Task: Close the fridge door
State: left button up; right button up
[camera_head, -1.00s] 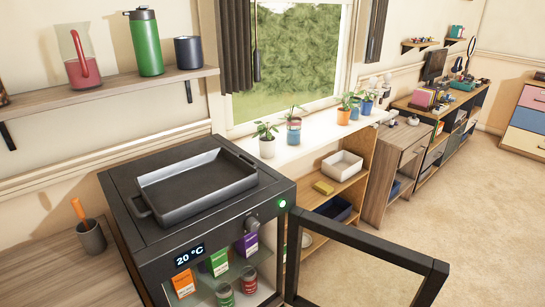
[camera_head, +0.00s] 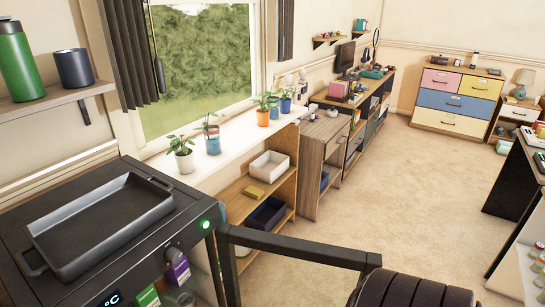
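The black fridge (camera_head: 188,236) stands at the lower left with a green light on its front corner. Its door (camera_head: 295,246), a dark frame with a see-through middle, stands open and reaches out to the right. The door's far corner and lower part are cut off or hidden by a dark ribbed part at the bottom edge, which may be my own arm. A purple carton (camera_head: 177,268) and a green carton (camera_head: 147,296) show inside the fridge. Neither gripper can be made out.
A dark tray (camera_head: 100,225) lies on top of the fridge. A wooden shelf unit (camera_head: 285,190) with a white bin stands behind the door. Open carpet (camera_head: 400,190) lies to the right, with a dark-sided unit (camera_head: 515,180) at the right edge.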

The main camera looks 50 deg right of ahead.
aim_at(227, 235)
jog(key=l+z, duration=0.2)
jog(key=l, duration=0.4)
jog(key=i+l+z, duration=0.2)
jog(key=l, duration=0.35)
jog(key=l+u, duration=0.1)
jog(key=l, duration=0.4)
jog(key=k+l, duration=0.15)
jog(key=l, duration=0.35)
jog(key=k+l+u, duration=0.15)
jog(key=l, duration=0.35)
jog(key=i, duration=0.05)
